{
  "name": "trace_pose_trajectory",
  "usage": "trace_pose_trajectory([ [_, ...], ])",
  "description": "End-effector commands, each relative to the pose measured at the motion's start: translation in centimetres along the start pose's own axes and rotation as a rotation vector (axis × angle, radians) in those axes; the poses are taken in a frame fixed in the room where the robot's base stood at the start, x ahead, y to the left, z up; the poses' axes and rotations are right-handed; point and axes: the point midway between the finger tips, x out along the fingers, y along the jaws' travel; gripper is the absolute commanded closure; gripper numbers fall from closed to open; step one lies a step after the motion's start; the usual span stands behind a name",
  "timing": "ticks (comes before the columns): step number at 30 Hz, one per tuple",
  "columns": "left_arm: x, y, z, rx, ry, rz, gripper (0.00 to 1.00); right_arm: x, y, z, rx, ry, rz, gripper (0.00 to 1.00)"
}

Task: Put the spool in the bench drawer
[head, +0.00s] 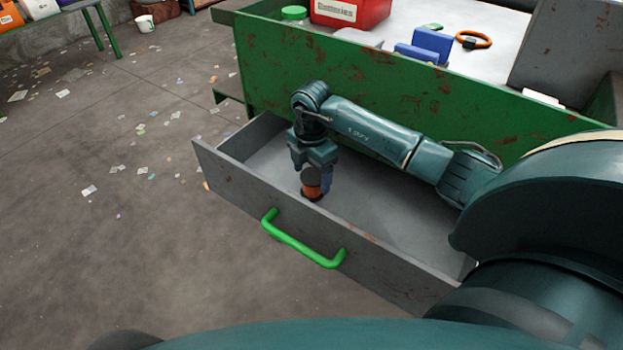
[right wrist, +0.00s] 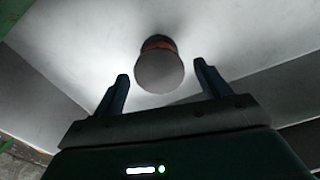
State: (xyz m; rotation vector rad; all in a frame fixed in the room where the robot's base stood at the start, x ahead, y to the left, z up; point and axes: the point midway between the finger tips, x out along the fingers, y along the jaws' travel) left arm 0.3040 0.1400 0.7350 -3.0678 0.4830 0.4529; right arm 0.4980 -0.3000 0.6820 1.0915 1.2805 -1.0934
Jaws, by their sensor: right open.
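The spool (head: 312,188), orange with dark ends and a grey top, is inside the open bench drawer (head: 230,180), close behind its front panel. The panel's edge hides where its foot meets the floor in the head view. My right gripper (head: 313,168) points down into the drawer, right over the spool. In the right wrist view, the spool (right wrist: 160,72) shows its rounded grey end between the two spread fingers, with gaps on both sides. The right gripper is open and not clamped on it. My left gripper is not in view.
The drawer has a green handle (head: 300,243) and a bare grey floor otherwise. The green bench (head: 370,80) above carries a red box (head: 350,12), blue blocks (head: 430,45) and an orange ring (head: 473,40). Paper scraps litter the open floor at left.

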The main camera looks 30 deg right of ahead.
Motion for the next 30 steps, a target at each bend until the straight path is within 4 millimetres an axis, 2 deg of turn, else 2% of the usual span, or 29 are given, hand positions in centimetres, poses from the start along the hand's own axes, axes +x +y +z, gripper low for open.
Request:
trace_pose_trajectory([
  [1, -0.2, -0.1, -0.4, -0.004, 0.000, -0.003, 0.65, -1.6, 0.1, 0.1, -0.001, -0.002, 0.005, 0.25],
  [6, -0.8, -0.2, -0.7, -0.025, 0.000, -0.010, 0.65, -5.2, 0.1, 0.1, -0.001, -0.001, 0.004, 0.25],
  [12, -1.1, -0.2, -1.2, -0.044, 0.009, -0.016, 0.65, -7.9, 0.0, 0.0, 0.000, 0.000, 0.001, 0.25],
  [17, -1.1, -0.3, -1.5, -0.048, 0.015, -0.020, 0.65, -8.7, 0.0, 0.0, 0.000, 0.000, 0.001, 0.25],
  [30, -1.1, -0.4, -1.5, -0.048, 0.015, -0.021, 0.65, -8.7, 0.0, 0.0, 0.000, 0.000, 0.000, 0.25],
])
